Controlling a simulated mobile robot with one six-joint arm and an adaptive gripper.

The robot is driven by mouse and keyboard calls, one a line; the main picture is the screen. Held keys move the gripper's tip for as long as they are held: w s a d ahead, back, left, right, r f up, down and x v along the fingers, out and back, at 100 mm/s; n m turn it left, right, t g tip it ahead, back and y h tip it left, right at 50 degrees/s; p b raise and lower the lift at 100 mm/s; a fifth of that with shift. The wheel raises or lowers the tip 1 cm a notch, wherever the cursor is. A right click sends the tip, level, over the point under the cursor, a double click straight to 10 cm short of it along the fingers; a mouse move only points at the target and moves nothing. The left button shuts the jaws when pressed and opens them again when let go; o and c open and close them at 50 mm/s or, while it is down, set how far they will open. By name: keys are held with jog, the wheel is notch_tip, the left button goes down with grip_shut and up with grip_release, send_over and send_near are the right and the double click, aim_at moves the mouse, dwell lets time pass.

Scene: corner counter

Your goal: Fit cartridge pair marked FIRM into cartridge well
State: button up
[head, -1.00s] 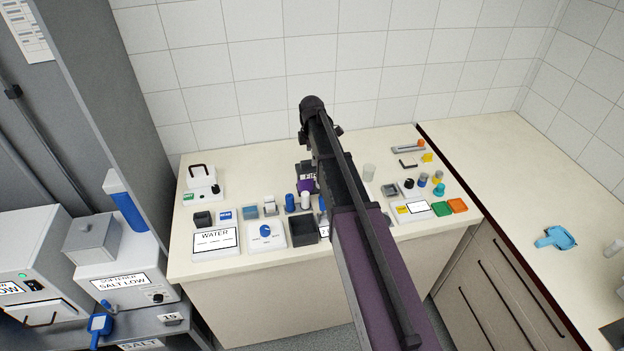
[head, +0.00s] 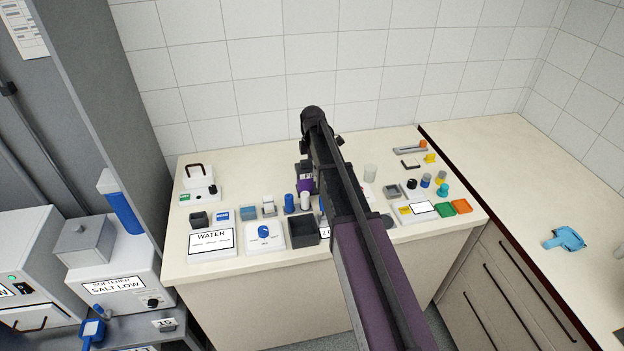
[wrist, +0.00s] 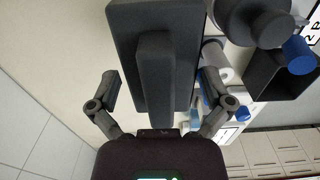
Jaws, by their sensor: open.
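My gripper (wrist: 158,90) is open in the wrist view, its two fingers apart on either side of a dark grey block with a raised bar (wrist: 155,75). I cannot tell whether they touch it. In the head view my arm covers the fingers and part of a dark and purple unit. A blue cylinder (head: 289,203) and a white cylinder (head: 305,201) stand upright to its left. No FIRM marking is readable. A dark open box (head: 303,231) stands in front; I cannot tell whether it is the cartridge well.
The WATER panel (head: 212,241) and a blue dial panel (head: 265,235) line the front left. A white handled box (head: 199,180) stands back left. The right counter is mostly clear around a blue tool (head: 564,239).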

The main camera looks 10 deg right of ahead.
jog(key=shift+c, duration=0.2)
jog(key=c, duration=1)
jog(key=shift+r, duration=0.15)
notch_tip(320, 180, up, 10)
jog(key=p, duration=1)
